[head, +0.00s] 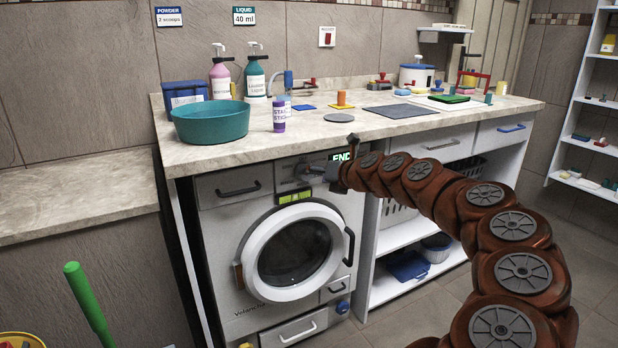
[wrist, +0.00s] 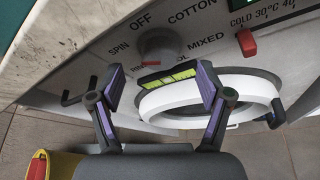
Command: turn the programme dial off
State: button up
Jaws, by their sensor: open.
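The programme dial (wrist: 158,46) is a grey round knob on the washing machine's panel, with OFF, COTTON, MIXED, SPIN and partly hidden words around it. A red mark shows at its lower edge, away from OFF, near the partly hidden words. My gripper (wrist: 160,86) is open and empty, its two purple-padded fingers spread below the dial in the wrist view, apart from it. In the head view my gripper (head: 318,171) is at the panel of the washing machine (head: 228,255) and partly hides the dial. The display (head: 341,156) reads END.
A red temperature slider (wrist: 246,42) lies right of the dial. Yellow-green indicators (wrist: 168,80) and the round white door (head: 245,250) are below it. The worktop (head: 240,150) above holds a teal basin (head: 211,122) and a purple stain stick (head: 279,115).

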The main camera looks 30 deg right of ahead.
jog(key=shift+b+x, duration=0.35)
jog(key=shift+x, duration=1.3)
jog(key=c, duration=1.2)
